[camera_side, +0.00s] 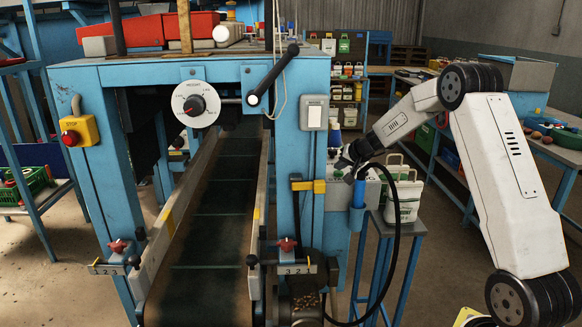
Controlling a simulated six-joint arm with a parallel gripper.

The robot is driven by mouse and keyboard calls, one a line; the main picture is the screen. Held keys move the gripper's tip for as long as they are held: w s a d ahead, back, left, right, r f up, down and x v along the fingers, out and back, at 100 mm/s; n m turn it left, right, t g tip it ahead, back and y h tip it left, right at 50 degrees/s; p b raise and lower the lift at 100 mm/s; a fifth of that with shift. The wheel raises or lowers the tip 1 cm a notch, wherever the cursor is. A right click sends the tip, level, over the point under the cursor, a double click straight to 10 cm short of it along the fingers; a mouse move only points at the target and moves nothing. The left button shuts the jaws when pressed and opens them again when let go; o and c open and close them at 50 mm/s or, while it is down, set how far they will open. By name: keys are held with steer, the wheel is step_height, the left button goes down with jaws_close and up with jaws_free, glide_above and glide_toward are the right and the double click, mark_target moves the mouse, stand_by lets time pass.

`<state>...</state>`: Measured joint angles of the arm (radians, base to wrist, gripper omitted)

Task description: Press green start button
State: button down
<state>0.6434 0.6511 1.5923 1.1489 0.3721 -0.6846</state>
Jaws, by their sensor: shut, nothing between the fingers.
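My gripper (344,163) is shut and empty, a small dark shape at the end of my white arm. It is just right of the blue machine frame (92,205), at a small grey box (372,190). The gripper is over or against this box; I cannot tell whether it touches. A green start button cannot be clearly made out; the gripper and the small scale hide the detail there. A yellow box with a red stop button (69,138) is on the machine's left post, far from my gripper.
A dark conveyor belt (215,225) runs through the machine. A black cable (394,262) hangs below my gripper. White containers (407,203) stand on a blue stand just right of it. A dial (196,105), a black lever (274,74) and a light switch (314,113) are on the frame.

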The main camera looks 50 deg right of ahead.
mark_target(340, 173)
steer(key=shift+f, duration=0.5)
stand_by(1.0)
steer(key=shift+r, duration=0.9)
steer(key=shift+r, duration=0.15)
steer(key=shift+r, duration=2.4)
